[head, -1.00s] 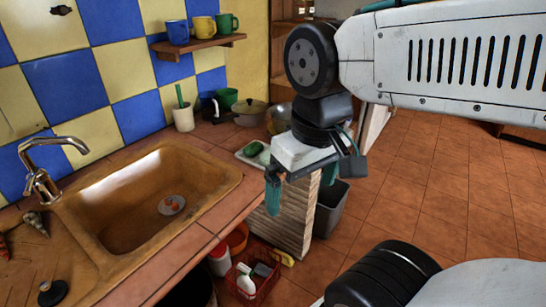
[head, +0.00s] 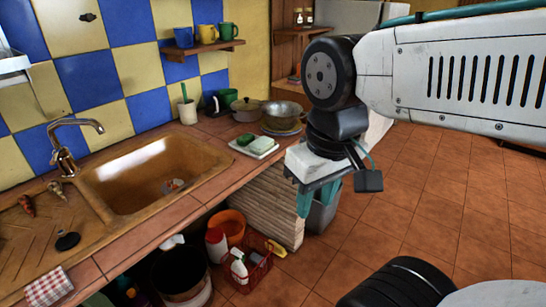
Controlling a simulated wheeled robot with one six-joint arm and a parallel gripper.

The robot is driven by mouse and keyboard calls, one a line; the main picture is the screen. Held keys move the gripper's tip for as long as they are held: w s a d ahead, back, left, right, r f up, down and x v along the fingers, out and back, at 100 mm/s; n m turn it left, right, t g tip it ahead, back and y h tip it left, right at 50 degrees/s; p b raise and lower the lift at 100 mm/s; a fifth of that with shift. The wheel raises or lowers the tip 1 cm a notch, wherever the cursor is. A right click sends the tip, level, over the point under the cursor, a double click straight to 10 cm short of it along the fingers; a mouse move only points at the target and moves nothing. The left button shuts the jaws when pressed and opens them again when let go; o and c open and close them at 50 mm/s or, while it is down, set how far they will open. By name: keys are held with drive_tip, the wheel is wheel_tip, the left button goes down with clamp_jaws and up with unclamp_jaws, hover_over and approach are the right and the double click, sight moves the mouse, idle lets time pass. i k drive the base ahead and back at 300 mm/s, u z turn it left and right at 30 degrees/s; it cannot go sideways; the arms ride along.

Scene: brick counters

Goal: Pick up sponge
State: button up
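A small pale tray (head: 255,148) lies on the tiled counter right of the sink. It holds a dark green item (head: 244,140) and a paler green block (head: 260,143) that looks like a sponge; I cannot tell for certain which is the sponge. My gripper (head: 318,196) points down, right of the tray and beyond the counter's edge. Its teal fingers are apart with nothing seen between them. It is clear of the tray and both green items.
A metal bowl (head: 282,114) and a lidded pot (head: 246,110) stand behind the tray. The sink (head: 155,178) is to the left. Below the counter are a red basket (head: 250,270), an orange bucket (head: 228,225) and a grey bin (head: 322,215). The floor (head: 450,190) at right is clear.

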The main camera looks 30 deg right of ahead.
sight(260, 146)
drive_tip(key=z, duration=0.25)
drive_tip(key=i, duration=1.1)
drive_tip(key=z, duration=0.85)
